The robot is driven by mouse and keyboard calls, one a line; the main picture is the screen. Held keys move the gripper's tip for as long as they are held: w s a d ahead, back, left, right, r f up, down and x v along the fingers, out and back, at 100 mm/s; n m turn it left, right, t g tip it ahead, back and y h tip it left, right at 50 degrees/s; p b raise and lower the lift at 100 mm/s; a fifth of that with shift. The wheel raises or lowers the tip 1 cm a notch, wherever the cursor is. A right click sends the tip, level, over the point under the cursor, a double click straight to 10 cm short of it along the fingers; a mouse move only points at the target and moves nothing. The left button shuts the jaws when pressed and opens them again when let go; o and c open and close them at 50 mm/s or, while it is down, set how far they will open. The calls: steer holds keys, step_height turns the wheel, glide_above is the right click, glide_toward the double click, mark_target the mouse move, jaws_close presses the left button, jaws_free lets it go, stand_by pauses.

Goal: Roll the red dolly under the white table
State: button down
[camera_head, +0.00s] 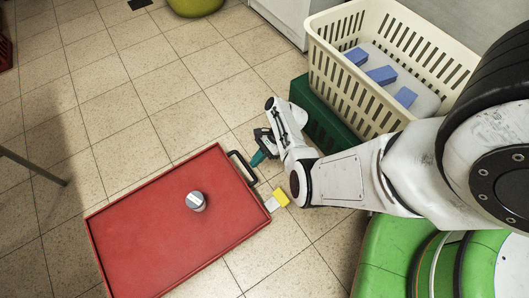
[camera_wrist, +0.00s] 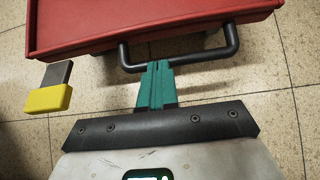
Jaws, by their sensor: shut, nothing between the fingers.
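The red dolly (camera_head: 180,232) is a flat, low-rimmed tray on the tiled floor, with a black handle (camera_head: 243,168) on its near right end. Its red edge (camera_wrist: 150,20) and the handle (camera_wrist: 230,45) also show in the wrist view. A small grey and white round jar (camera_head: 196,201) stands on it. My gripper (camera_head: 258,159) is shut and empty at the handle. In the wrist view, its teal fingertips (camera_wrist: 158,66) overlap the middle of the handle bar; I cannot tell whether they touch it. No white tabletop is clearly in view.
A yellow-handled scraper (camera_head: 279,199) lies beside the dolly, below the handle. A thin grey leg (camera_head: 35,169) enters at left. Floor beyond the dolly is largely clear.

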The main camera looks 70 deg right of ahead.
mark_target(246, 167)
steer(key=shift+w+a+f, duration=0.1)
steer(key=shift+w+a, duration=0.5)
steer(key=shift+a, duration=0.3)
steer(key=shift+w+a+f, duration=0.1)
steer(key=shift+w+a, duration=0.5)
steer(key=shift+a, duration=0.3)
